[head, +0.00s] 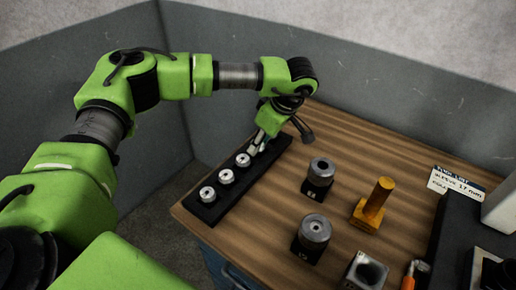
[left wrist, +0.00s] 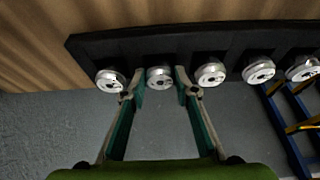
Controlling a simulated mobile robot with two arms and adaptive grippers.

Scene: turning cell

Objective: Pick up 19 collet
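Several silver collets stand in a row on a black rack (head: 213,212) at the left edge of the bench; the rack also shows in the left wrist view (left wrist: 190,42). Three collets are clear in the head view: a front one (head: 207,194), a middle one (head: 226,176) and a farther one (head: 242,160). My left gripper (head: 257,146) is at the far end of the rack. In the left wrist view it (left wrist: 160,88) is open, its fingers on either side of the second collet from the left (left wrist: 160,77). I cannot read size marks. My right gripper is not in view.
Two dark holders with metal sleeves (head: 320,172) (head: 314,232), a brass-coloured post (head: 375,202) and a square metal block (head: 365,271) stand on the wooden bench (head: 270,210). A run list card (head: 457,186) reads "sleeve 17 mm". An orange-handled tool (head: 409,279) is at front right.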

